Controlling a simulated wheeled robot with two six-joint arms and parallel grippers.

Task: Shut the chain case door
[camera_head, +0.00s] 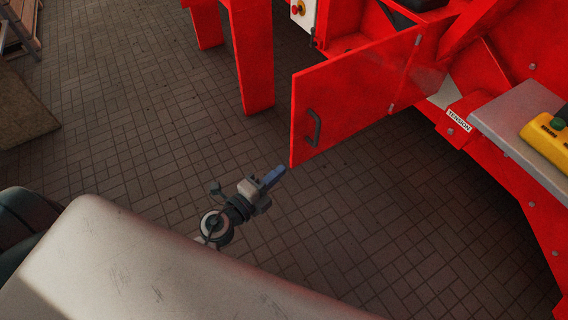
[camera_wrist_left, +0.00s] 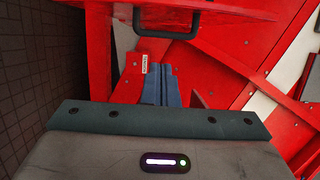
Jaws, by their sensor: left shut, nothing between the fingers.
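The chain case door (camera_head: 350,95) is a flat red panel that stands swung open from the red machine, with hinges on its right edge. A dark handle (camera_head: 313,128) sits near its free left edge. My left gripper (camera_head: 273,177) is shut and empty, just left of and below the door's free lower corner in the head view. In the left wrist view the blue fingertips (camera_wrist_left: 162,86) are together, with the door's handle (camera_wrist_left: 166,22) beyond them at the top. I cannot tell whether the fingers touch the door. My right gripper is not in view.
The red machine frame (camera_head: 500,60) has a label reading TENSION (camera_head: 458,121). A grey shelf (camera_head: 510,120) with a yellow control box (camera_head: 548,138) juts out at the right. A red leg (camera_head: 250,60) stands behind the door. The brick floor (camera_head: 150,130) is clear around the gripper.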

